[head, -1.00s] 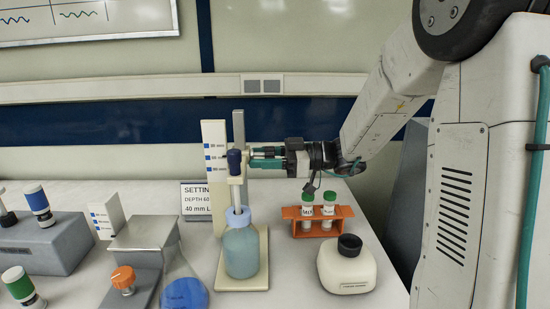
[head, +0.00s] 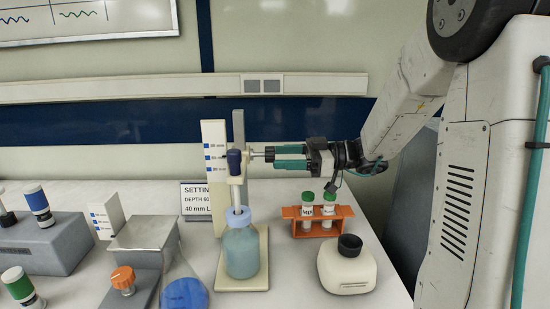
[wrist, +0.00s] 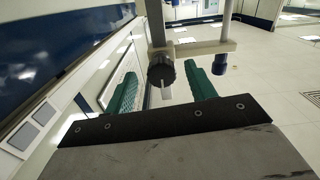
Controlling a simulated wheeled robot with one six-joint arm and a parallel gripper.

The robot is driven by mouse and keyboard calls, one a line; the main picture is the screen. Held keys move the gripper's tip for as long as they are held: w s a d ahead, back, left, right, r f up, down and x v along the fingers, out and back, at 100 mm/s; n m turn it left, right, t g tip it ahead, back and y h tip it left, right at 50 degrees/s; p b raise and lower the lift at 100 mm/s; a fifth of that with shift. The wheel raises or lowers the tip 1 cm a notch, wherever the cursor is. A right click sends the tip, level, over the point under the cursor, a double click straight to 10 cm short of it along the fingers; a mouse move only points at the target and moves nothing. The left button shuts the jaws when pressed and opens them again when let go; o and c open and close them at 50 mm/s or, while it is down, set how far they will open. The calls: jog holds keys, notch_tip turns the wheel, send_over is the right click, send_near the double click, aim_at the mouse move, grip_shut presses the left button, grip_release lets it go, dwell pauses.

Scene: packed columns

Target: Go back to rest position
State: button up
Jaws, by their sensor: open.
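My gripper (head: 276,157) is level with the upper part of a cream stand with a grey post (head: 239,130). Its teal fingers point left, a short way to the right of a dark blue knob (head: 234,162) on a white piece above a bottle. In the wrist view my gripper (wrist: 163,88) has its two teal fingers spread apart. A dark round knob (wrist: 162,73) of the stand shows between them, with visible gaps either side. Nothing is held. The rest position is not marked in view.
Below stands a blue-green bottle (head: 241,252) on the stand's base. An orange rack (head: 290,212) with two green-capped vials and a cream jar (head: 346,270) stand to the right. A flask (head: 184,293) and a grey block (head: 40,244) are left.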

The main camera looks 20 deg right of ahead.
jog(key=shift+v, duration=0.85)
jog(key=s+a+f+m+g+h, duration=0.2)
jog(key=s+f+m+g+h, duration=0.2)
jog(key=s+m, duration=0.3)
jog(key=s+a+f+m+g+h, duration=0.3)
jog(key=s+f+m+g, duration=0.1)
jog(key=s+m, duration=0.25)
jog(key=s+d+r+m+t+h, duration=0.1)
jog(key=s+r+t+h, duration=0.1)
jog(key=s+h, duration=0.7)
jog(key=s+r, duration=0.1)
jog(key=s, duration=0.4)
jog(key=shift+d+h, duration=0.15)
jog(key=shift+h, duration=0.15)
